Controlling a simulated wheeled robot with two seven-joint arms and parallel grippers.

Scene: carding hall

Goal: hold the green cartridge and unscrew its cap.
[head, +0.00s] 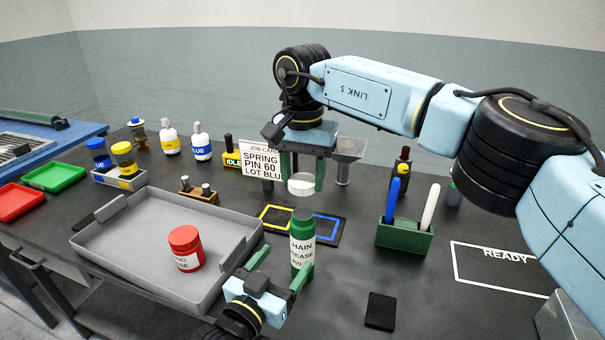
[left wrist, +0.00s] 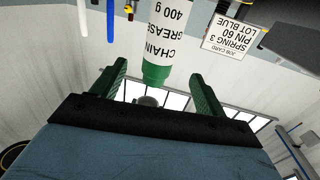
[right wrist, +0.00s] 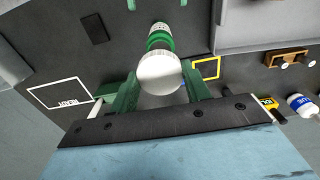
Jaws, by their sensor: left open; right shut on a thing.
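The green cartridge (head: 302,230) with its white chain grease label stands roughly upright, right of the grey tray. My left gripper (head: 278,268) is open beside its lower part, and a finger hides some of its foot. In the left wrist view the cartridge (left wrist: 160,40) shows upside down between and beyond the spread fingers. My right gripper (head: 303,172) is shut on the white cap (head: 301,185) above the cartridge. A small gap shows between cap and cartridge top. In the right wrist view the cap (right wrist: 160,73) sits between the fingers, with the green cartridge (right wrist: 160,38) beyond it.
The grey tray (head: 110,235) holds a red jar (head: 186,248). A mat with yellow and blue outlines (head: 335,236) lies behind the cartridge. A green holder (head: 404,236) with two pens stands to the right. A black pad (head: 381,311) lies in front; the READY area (head: 500,268) is bare.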

